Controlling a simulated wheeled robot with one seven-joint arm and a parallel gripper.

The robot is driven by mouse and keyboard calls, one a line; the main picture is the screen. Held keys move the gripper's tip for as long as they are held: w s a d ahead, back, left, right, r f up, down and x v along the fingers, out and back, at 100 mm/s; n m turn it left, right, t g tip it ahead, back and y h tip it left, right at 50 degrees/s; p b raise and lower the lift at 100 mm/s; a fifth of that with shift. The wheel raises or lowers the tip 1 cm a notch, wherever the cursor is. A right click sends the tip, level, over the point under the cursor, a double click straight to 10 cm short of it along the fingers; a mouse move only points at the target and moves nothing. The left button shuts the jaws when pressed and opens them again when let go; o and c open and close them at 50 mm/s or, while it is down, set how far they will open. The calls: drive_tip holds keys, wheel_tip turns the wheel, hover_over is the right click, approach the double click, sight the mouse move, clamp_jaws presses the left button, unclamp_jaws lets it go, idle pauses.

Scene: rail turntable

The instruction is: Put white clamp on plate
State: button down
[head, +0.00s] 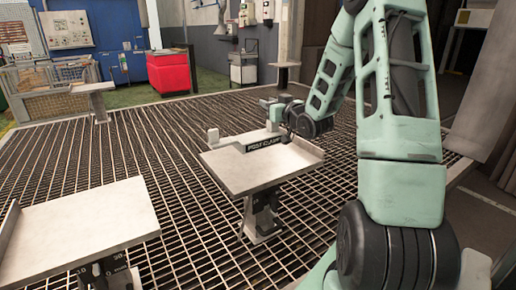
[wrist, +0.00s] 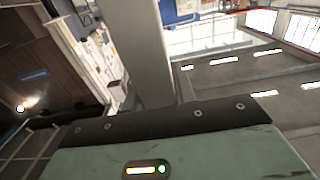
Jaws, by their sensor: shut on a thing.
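The white clamp (head: 236,142) is a pale bar with an upturned left end and a black "POST CLAMP" label on its near side. In the head view it shows at the far edge of the middle plate (head: 250,172); I cannot tell whether it touches the plate. My gripper (head: 275,112) is shut on the clamp near its right end, with the arm reaching in from the right. In the wrist view a pale grey bar (wrist: 150,55), likely the clamp, extends up from the gripper body. The fingertips are hard to make out. The middle plate is flat, pale and empty on top, on a short post.
Another pale plate (head: 85,228) stands at the near left, with a raised left edge. Smaller stands (head: 93,88) and (head: 287,65) rise farther back. A mesh crate (head: 45,80) and a red cabinet (head: 170,73) stand behind. The grating floor (head: 150,150) between is open.

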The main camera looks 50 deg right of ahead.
sight(269, 131)
wheel_tip(269, 131, down, 9)
drive_tip(key=shift+f+b, duration=0.15)
drive_tip(key=shift+b, duration=0.45)
drive_tip(key=shift+f, duration=0.2)
drive_tip(key=c, duration=1.1)
unclamp_jaws()
drive_tip(key=shift+r, duration=0.1)
